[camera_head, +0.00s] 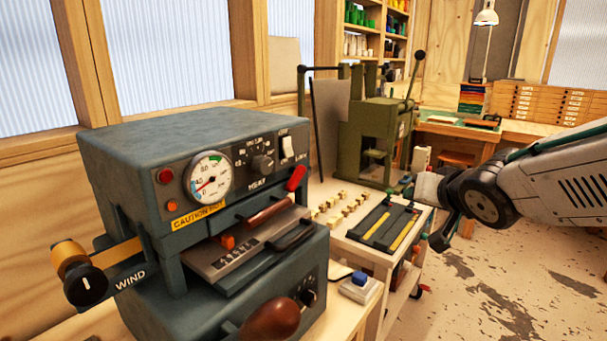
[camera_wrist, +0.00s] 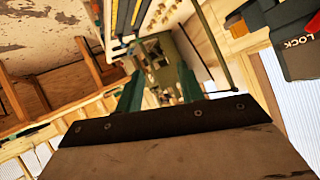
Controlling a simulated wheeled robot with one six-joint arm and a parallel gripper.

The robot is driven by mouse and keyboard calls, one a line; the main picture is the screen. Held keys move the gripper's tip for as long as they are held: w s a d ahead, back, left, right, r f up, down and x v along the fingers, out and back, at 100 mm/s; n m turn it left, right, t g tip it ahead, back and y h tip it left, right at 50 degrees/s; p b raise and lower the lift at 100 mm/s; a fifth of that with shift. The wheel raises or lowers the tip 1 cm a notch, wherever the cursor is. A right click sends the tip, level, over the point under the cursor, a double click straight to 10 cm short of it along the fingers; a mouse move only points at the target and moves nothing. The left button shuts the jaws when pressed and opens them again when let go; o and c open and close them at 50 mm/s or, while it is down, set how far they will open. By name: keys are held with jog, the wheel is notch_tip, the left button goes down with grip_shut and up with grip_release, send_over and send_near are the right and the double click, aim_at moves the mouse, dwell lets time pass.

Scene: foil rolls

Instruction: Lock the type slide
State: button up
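The blue-grey foil press (camera_head: 190,150) stands at the left in the head view. Its type slide (camera_head: 235,262) sits at the front opening with raised type on it and a black handle (camera_head: 292,235) at its right end. My gripper (camera_head: 422,212) is well to the right of the press, over the side cart. Its green fingers (camera_wrist: 160,95) are apart with nothing seen between them.
The wooden cart (camera_head: 382,258) holds small brass pieces (camera_head: 340,207) and a dark tray (camera_head: 385,226) with coloured strips. A green hand press (camera_head: 370,135) stands behind. A round wooden knob (camera_head: 270,320) juts from the press's lower front. Floor is open at the right.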

jog(key=w+a+n+t+y, duration=0.1)
jog(key=w+a+t+y, duration=0.1)
jog(key=w+a+y, duration=0.45)
jog(key=n+g+y, duration=0.2)
jog(key=g+y, duration=0.1)
jog(key=y, duration=0.4)
send_near(303, 174)
jog(key=x, duration=0.9)
jog(key=shift+w+a, duration=0.15)
jog(key=shift+a, duration=0.05)
grip_shut()
